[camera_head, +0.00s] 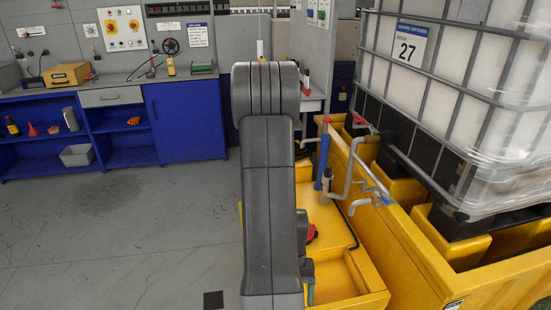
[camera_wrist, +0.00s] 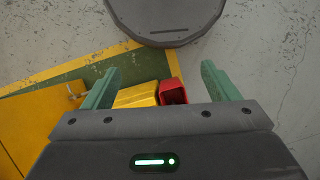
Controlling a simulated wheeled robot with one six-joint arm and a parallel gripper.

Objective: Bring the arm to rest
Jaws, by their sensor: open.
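My arm rises grey through the middle of the head view and hides what lies behind it. My gripper (camera_wrist: 158,80) shows in the wrist view with its two green fingers wide apart. Nothing is held between them. Beyond the fingers, lower down, a red open-topped object (camera_wrist: 173,92) and a yellow piece (camera_wrist: 137,96) show, partly hidden by the gripper body. In the head view the gripper's fingers are mostly hidden behind my arm.
A yellow bund (camera_head: 400,262) with a caged white tank (camera_head: 450,80) stands at the right. A blue pump tube (camera_head: 323,160) and grey pipes rise near my arm. A blue workbench (camera_head: 185,122) stands at the back left. The grey floor (camera_head: 120,235) at left is clear.

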